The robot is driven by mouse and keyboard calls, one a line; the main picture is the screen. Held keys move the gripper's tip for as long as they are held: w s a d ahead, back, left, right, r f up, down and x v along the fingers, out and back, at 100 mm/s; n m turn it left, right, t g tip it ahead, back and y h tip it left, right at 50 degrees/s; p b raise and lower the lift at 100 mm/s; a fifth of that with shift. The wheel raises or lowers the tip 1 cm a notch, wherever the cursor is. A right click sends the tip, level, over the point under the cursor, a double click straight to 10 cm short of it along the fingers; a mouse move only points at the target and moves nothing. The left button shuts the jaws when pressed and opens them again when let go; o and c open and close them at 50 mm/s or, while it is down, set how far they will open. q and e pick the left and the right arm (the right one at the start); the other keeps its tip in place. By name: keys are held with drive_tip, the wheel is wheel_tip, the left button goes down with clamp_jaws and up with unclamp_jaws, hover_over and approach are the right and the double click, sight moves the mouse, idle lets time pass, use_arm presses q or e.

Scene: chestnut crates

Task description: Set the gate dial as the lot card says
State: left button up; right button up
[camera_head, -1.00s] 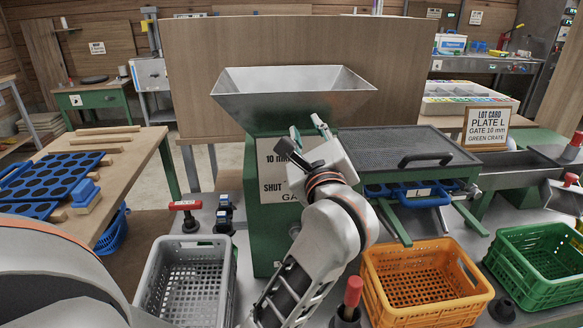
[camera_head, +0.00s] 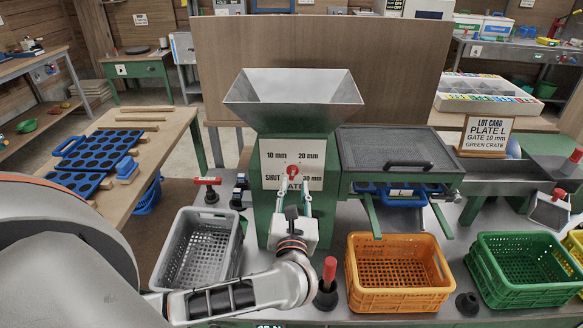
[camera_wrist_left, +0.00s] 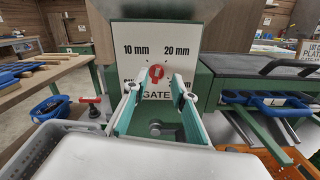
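The gate dial is a red knob (camera_head: 292,171) on the white panel (camera_head: 274,182) of the green hopper stand. It also shows in the left wrist view (camera_wrist_left: 156,72), with a small pale mark whose direction I cannot tell. Labels around it read 10 mm upper left, 20 mm upper right, SHUT lower left and 30 mm lower right. The lot card (camera_head: 485,133) reads PLATE L, GATE 10 mm, GREEN CRATE. My left gripper (camera_head: 295,187) is open, and it also shows in the left wrist view (camera_wrist_left: 156,84). Its fingertips flank the knob with gaps visible. My right gripper is out of view.
A metal hopper (camera_head: 293,96) tops the stand. A grey crate (camera_head: 228,262) is at left, an orange crate (camera_head: 398,300) and a green crate (camera_head: 529,294) at right. A red-handled tool (camera_head: 328,272) stands near my left wrist. A dark screen tray (camera_head: 370,151) is right of the panel.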

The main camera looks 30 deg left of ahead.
sight(293, 172)
use_arm(q)
drive_tip(key=x, duration=0.5)
drive_tip(key=f+x, duration=0.1)
drive_tip(key=x, duration=0.1)
drive_tip(key=shift+a+p, duration=0.3)
drive_tip(key=shift+c, duration=0.2)
clamp_jaws()
